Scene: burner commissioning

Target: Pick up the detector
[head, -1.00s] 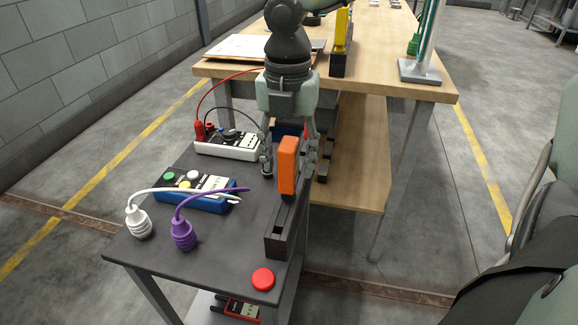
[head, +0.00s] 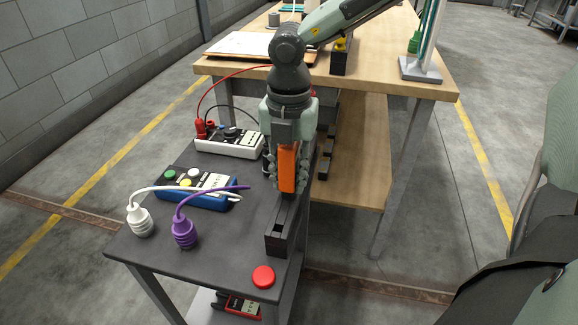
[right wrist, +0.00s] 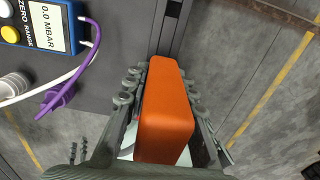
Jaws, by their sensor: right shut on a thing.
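The detector (head: 288,168), an orange block with a dark lower end, stands upright at the far part of a long black holder (head: 277,245) on the dark cart. My right gripper (head: 287,180) comes down over it from above, with its fingers on either side, shut on it. In the right wrist view the detector's orange body (right wrist: 165,115) fills the space between the fingers. I cannot tell whether its lower end still sits in the holder. My left gripper is not in view.
A blue meter (head: 205,198) with white and purple leads, a white plug (head: 139,220), a purple plug (head: 184,233) and a red button (head: 263,276) are on the cart (head: 225,250). A white meter (head: 230,146) stands behind. A wooden bench (head: 400,85) is beyond.

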